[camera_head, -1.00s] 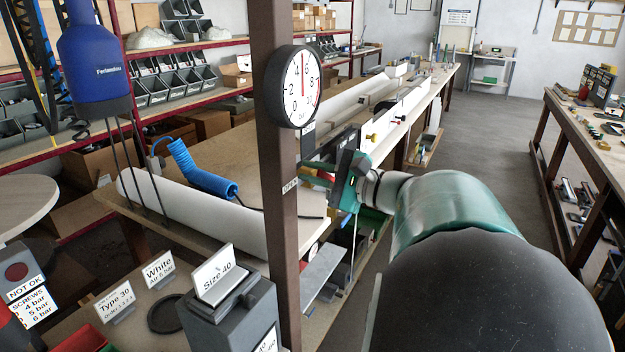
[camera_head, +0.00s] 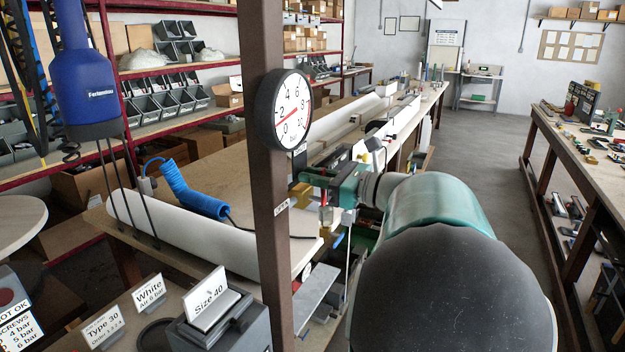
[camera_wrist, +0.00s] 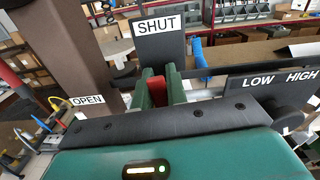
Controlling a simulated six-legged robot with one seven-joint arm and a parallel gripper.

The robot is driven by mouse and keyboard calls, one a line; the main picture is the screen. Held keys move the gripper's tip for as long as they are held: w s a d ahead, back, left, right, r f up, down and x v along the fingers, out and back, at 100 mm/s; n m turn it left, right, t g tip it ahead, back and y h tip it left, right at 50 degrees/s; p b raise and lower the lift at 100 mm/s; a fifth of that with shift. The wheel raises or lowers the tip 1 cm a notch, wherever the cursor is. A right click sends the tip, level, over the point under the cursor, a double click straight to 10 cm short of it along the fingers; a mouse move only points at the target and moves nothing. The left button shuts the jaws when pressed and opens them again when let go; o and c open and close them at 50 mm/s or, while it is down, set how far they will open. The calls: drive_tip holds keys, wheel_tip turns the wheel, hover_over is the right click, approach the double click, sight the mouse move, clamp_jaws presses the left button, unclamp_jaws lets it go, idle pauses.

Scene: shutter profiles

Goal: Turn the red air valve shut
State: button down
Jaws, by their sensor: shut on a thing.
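The red air valve handle (camera_wrist: 157,88) shows between the two green fingers of my gripper (camera_wrist: 158,78) in the wrist view. My gripper is shut on it. The handle lies in line with the SHUT plate (camera_wrist: 158,32) just beyond it. The OPEN label (camera_wrist: 88,100) is off to the left. In the head view my gripper (camera_head: 312,184) is beside the brown post, and a little of the red handle (camera_head: 326,196) shows under it. The valve body is mostly hidden. The round gauge (camera_head: 292,110) on the post has its red needle pointing low left, between 0 and 2.
The brown post (camera_head: 268,200) stands close left of my gripper. A LOW/HIGH plate (camera_wrist: 278,82) is to the right in the wrist view. A bench with a white profile (camera_head: 180,232) lies behind the post. The aisle floor (camera_head: 480,160) at right is clear.

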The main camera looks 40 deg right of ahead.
drive_tip(key=shift+w+d+m, duration=0.1)
drive_tip(key=shift+d+m, duration=0.1)
drive_tip(key=shift+m, duration=0.3)
drive_tip(key=c, duration=1.4)
unclamp_jaws()
drive_tip(key=shift+d, duration=0.1)
drive_tip(key=v, duration=1.3)
drive_tip(key=shift+s, duration=0.4)
